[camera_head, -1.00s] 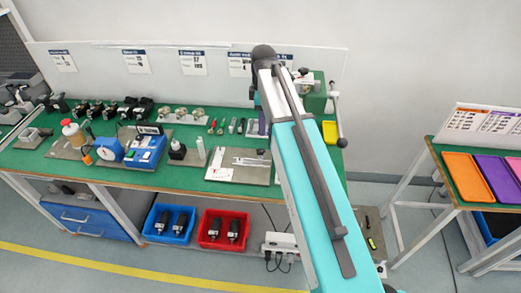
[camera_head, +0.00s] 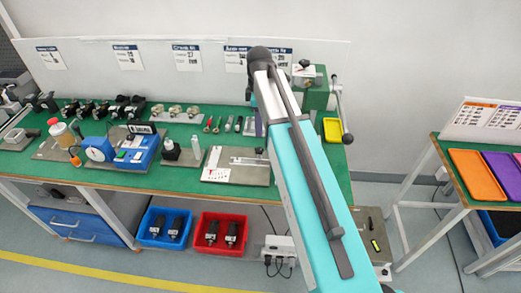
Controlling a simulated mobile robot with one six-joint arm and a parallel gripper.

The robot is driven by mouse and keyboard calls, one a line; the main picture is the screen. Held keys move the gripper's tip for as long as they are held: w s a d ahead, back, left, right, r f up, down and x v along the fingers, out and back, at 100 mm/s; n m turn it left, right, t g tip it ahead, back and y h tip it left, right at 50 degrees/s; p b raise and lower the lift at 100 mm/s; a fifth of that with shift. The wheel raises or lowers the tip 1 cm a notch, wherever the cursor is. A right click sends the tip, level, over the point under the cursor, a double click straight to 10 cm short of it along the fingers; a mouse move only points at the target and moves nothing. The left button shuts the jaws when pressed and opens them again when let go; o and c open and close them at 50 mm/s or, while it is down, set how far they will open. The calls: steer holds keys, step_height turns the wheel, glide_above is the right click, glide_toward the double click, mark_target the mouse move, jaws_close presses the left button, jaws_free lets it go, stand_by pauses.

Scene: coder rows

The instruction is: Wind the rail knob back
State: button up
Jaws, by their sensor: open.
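A grey plate (camera_head: 225,177) lies on the green bench, just left of my arm. It carries a slim metal rail (camera_head: 247,161) and a white card (camera_head: 216,174) with red marks. A small dark part shows at the rail's right end, beside my arm; I cannot tell whether it is the rail knob. My arm reaches up over the bench's right part and bends at a dark joint. My gripper is not visible; my own arm covers the area below that joint.
A green press (camera_head: 315,92) with a long lever (camera_head: 342,110) stands at the bench's right end, close to my arm. A blue device (camera_head: 137,151) and a dark-topped bottle (camera_head: 171,149) stand left of the plate. A tray table (camera_head: 447,165) stands right, across a floor gap.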

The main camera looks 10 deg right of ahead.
mark_target(260, 149)
steer(key=shift+f, duration=0.1)
steer(key=shift+f+p, duration=1.75)
steer(key=shift+f, duration=5)
steer(key=c, duration=1)
steer(key=shift+c, duration=0.2)
